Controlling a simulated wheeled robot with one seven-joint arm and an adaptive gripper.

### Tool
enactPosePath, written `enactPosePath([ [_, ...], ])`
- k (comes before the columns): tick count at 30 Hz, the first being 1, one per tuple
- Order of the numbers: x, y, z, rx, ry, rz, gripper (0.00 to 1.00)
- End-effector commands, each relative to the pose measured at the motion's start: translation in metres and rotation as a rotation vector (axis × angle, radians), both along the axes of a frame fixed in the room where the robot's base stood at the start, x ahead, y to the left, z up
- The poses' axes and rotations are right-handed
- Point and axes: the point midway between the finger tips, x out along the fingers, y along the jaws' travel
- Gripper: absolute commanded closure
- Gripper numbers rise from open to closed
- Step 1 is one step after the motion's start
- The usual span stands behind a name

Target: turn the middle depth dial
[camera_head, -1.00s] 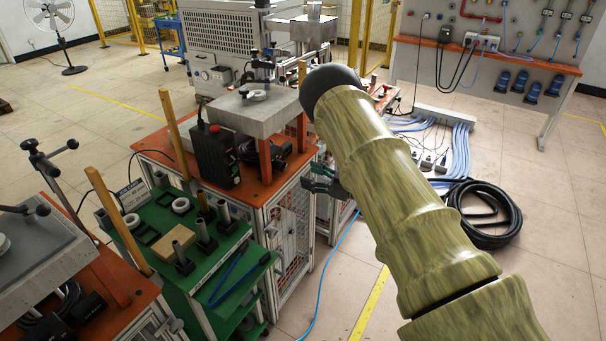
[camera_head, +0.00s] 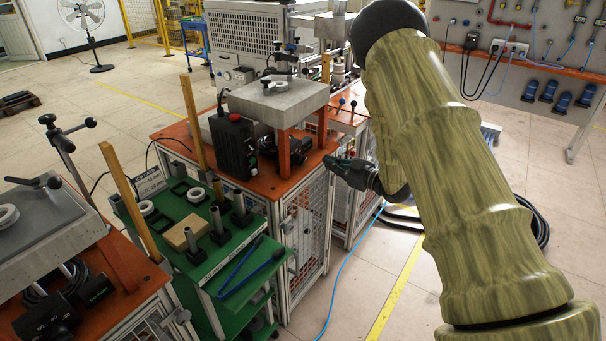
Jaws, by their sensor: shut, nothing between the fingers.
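The middle station is a grey block (camera_head: 290,98) on orange legs on an orange-topped bench (camera_head: 283,178). A small dark clamp-like fixture (camera_head: 283,64) and a pale ring stand on the block. I cannot tell for sure which part is the middle depth dial; any dial is too small to make out. My gripper (camera_head: 330,163) is shut and empty, by the right edge of that bench, right of and below the block. Its fingers point left. My arm hides the area behind it to the right.
A black control box (camera_head: 234,146) with a red button stands on the bench, left of the block. A green cart (camera_head: 200,260) with posts, rings and blue-handled tongs stands in front. Another station (camera_head: 38,228) is at the left. Floor in front of my arm is clear.

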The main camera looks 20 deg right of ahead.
Motion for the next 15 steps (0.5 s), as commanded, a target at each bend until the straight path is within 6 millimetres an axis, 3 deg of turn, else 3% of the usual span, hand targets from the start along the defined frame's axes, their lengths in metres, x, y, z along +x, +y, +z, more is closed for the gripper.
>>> enactPosePath([
  [15, -0.038, 0.042, 0.026, -0.229, -0.037, -0.033, 1.0],
])
